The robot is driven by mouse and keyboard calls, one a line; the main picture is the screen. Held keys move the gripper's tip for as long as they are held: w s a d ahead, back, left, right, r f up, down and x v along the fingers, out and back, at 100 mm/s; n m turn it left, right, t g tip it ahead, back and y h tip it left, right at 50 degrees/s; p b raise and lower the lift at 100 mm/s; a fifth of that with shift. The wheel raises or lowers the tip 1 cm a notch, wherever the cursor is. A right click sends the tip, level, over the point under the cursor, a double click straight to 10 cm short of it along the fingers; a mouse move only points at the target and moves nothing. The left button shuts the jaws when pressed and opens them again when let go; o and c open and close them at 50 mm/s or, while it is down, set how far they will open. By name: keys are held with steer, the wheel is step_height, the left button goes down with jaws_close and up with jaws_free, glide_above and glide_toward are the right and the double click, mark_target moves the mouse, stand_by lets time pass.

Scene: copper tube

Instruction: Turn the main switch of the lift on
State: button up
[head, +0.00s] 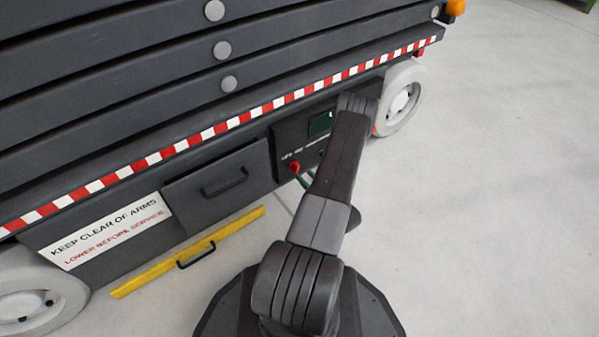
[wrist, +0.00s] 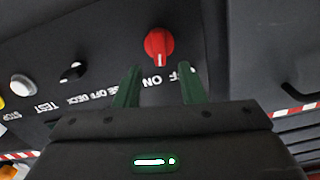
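The red main switch (wrist: 158,45) is a rotary knob on the dark control panel, with ON and OFF lettering beside it, upside down in the wrist view. Its narrow end with a pale mark points down in that view; the exact setting is hard to tell. In the head view the red switch (head: 294,167) shows at the panel's lower left, left of my arm. My gripper (wrist: 159,70) is open, its two green fingers apart and empty. The knob lies just beyond the fingertips, roughly centred between them, with no contact visible. In the head view my arm hides most of the gripper.
The panel (wrist: 110,35) also carries a small black selector (wrist: 72,72) and a pale TEST button (wrist: 21,85). A drawer (head: 222,182) with a black handle is left of the panel. Floor at the right is clear.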

mark_target(298, 168)
steer(key=shift+b+x, duration=0.55)
steer(key=shift+x, duration=1.85)
jaws_close()
